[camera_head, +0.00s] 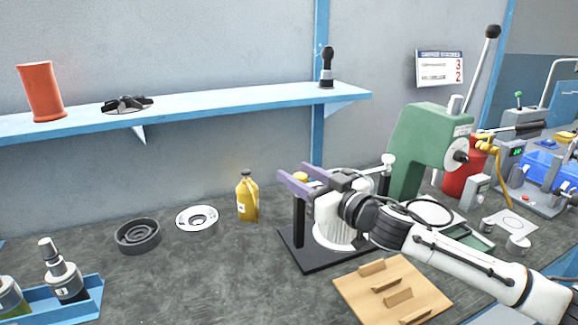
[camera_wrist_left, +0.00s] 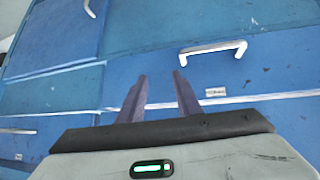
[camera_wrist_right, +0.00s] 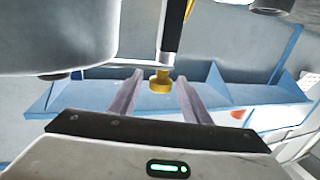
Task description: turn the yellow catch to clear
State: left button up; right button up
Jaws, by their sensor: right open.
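The yellow catch (camera_head: 300,176) shows as a small yellow piece by the top of a black post (camera_head: 298,225), partly hidden by my right gripper (camera_head: 295,170). In the right wrist view a yellow knob (camera_wrist_right: 160,81) at the end of a dark rod (camera_wrist_right: 172,35) sits between the tips of my right gripper (camera_wrist_right: 160,76). The fingers stand apart with a gap on both sides; contact is not evident. A white round housing (camera_head: 335,233) on the black base is partly covered by my right arm. My left gripper (camera_wrist_left: 161,75) is open and empty before blue drawer fronts.
A yellow bottle (camera_head: 247,197), a white ring part (camera_head: 197,218) and a dark round part (camera_head: 138,236) stand left of the fixture. A slotted wooden block (camera_head: 350,287) lies in front. A green press (camera_head: 425,140) stands behind right. The bench's front middle is clear.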

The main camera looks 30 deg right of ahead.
jog(key=shift+x, duration=1.85)
jog(key=shift+c, duration=0.5)
grip_shut()
